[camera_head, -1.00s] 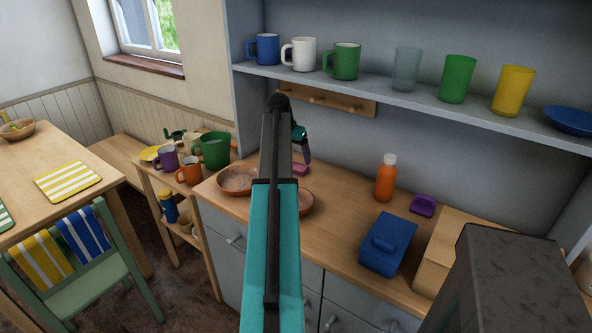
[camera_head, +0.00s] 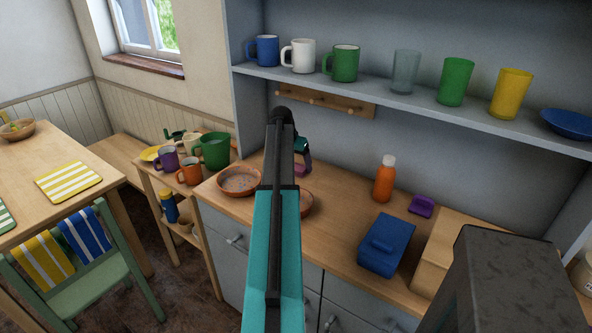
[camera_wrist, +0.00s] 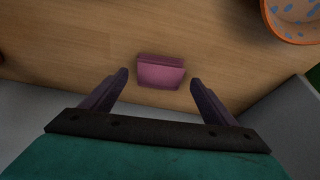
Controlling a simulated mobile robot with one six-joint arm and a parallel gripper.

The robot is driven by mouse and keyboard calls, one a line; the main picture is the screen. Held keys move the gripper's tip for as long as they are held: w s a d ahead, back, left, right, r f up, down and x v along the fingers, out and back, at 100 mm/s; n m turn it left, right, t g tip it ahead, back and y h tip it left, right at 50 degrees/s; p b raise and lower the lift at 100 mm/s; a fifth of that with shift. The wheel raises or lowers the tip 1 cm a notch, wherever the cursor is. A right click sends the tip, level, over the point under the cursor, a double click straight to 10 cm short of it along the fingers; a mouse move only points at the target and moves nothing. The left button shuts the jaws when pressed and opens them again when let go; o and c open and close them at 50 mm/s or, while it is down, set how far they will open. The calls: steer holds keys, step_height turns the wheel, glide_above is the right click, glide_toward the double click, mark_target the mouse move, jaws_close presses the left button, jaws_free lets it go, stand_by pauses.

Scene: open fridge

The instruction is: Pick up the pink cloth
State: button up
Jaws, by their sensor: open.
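The pink cloth (camera_wrist: 161,72) lies folded on the wooden counter and shows near the middle of the wrist view. In the head view only a small part of the cloth (camera_head: 300,170) shows beside my arm, near the back of the counter. My gripper (camera_wrist: 156,84) is open. Its two dark purple fingers stand apart on the left and right, with the cloth between and slightly beyond their tips in the picture. In the head view my gripper (camera_head: 304,160) is partly hidden behind my arm. I cannot tell how high the fingers are above the counter.
A speckled orange bowl (camera_head: 239,181) stands left of my arm, and another (camera_head: 306,203) is partly hidden behind it. An orange bottle (camera_head: 384,180), a purple item (camera_head: 422,206) and a blue box (camera_head: 386,245) stand to the right. A shelf (camera_head: 420,108) with mugs and cups hangs above.

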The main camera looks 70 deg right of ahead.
steer(key=shift+d+f, duration=0.25)
steer(key=shift+f, duration=0.3)
steer(key=shift+c, duration=0.3)
steer(key=c, duration=1.1)
